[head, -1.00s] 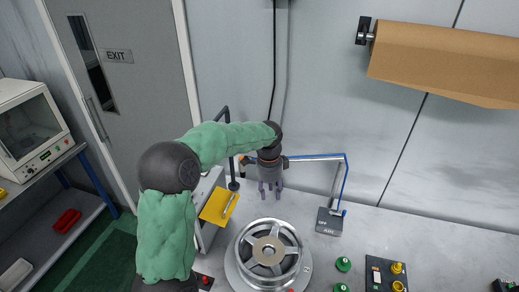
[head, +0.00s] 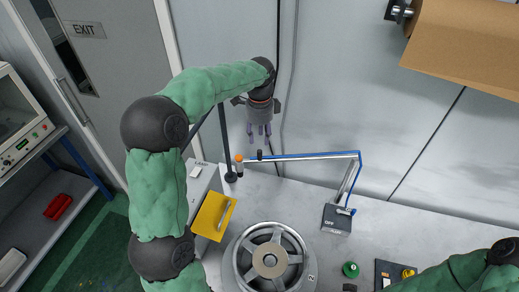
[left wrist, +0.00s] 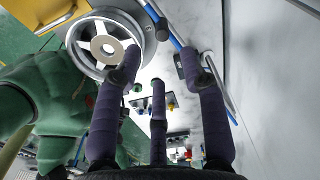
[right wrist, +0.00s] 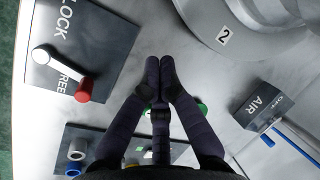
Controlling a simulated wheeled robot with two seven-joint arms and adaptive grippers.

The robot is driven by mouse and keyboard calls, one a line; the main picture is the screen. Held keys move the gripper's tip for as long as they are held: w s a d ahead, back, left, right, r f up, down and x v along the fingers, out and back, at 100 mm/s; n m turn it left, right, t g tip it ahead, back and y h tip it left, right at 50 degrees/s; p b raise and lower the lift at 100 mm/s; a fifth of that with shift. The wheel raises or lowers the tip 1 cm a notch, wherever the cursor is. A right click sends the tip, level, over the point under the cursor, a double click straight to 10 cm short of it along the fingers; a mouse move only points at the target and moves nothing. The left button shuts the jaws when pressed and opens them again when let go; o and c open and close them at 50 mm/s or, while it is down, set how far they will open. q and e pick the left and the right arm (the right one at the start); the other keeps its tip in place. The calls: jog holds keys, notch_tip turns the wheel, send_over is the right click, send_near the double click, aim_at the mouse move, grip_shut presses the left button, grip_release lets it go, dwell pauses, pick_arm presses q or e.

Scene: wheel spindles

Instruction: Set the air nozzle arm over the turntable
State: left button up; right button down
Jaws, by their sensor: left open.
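The air nozzle arm (head: 310,156) is a thin silver bar with a blue hose and an orange-tipped end. It rises from the dark AIR base (head: 338,217) and reaches left, behind the turntable (head: 233,277) rather than over it. A spoked wheel (head: 270,260) sits on the turntable. My left gripper (head: 261,138) is open and empty, fingers down, appearing above the bar's free end in the head view. The nozzle arm also shows past its fingers in the left wrist view (left wrist: 170,34). My right gripper (right wrist: 160,65) has its fingertips together, with nothing visible between them.
A yellow panel (head: 213,216) stands left of the turntable and a dark post (head: 226,145) behind it. A LOCK/FREE panel (right wrist: 75,45) with a red-knobbed lever lies near my right gripper. A green button (head: 350,269) stands right of the turntable.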

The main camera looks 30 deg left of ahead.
aim_at(260, 151)
pick_arm(q)
jog(key=f, duration=0.9)
jog(key=shift+w+a+f+p, duration=0.15)
jog(key=shift+w+f+p, duration=0.1)
jog(key=shift+f+p, duration=0.1)
jog(key=shift+r, duration=0.1)
grip_shut()
